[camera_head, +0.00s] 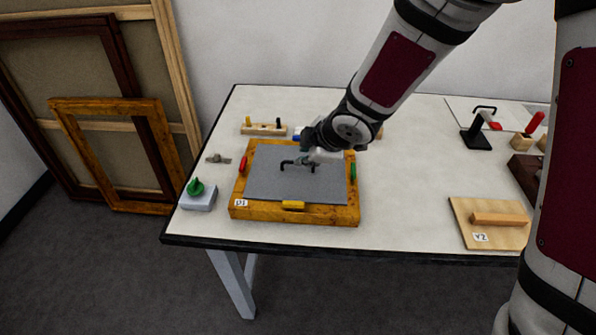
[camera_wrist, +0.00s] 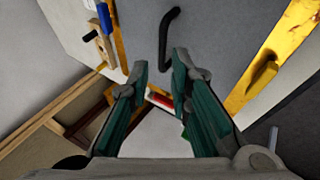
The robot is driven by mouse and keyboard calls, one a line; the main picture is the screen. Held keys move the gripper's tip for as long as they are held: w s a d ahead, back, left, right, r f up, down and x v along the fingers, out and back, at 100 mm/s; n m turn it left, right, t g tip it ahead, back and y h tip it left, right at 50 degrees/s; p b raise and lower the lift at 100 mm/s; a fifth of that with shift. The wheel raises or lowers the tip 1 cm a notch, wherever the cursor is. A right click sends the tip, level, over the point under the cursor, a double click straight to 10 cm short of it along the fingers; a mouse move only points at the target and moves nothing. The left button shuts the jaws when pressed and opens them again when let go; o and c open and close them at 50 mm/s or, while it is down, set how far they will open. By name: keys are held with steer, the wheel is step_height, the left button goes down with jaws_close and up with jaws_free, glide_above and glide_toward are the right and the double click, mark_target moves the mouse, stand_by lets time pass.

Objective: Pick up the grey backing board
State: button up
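The grey backing board (camera_head: 275,187) lies flat inside a wooden frame (camera_head: 335,214) labelled D1 on the table. A black bar handle (camera_head: 285,166) stands up from the board's middle. My gripper (camera_head: 308,158) is over the board at the handle, partly hiding it. In the wrist view my gripper (camera_wrist: 160,62) has its two green-padded fingers apart with nothing between the tips. The handle (camera_wrist: 166,38) shows just beyond the fingertips on the grey board (camera_wrist: 215,35). I cannot tell whether the fingers touch it.
The frame carries a red tab (camera_head: 242,166), a green tab (camera_head: 353,171), a yellow tab (camera_head: 293,205) and a blue tab (camera_head: 297,138). A grey block with a green knob (camera_head: 197,194) stands left. A wooden panel (camera_head: 480,215) lies right. The table between is clear.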

mark_target(299, 173)
steer(key=shift+x, duration=2.95)
steer(key=shift+s+d+f, duration=0.1)
steer(key=shift+s+f, duration=0.05)
steer(key=shift+c, duration=0.3)
jaws_close()
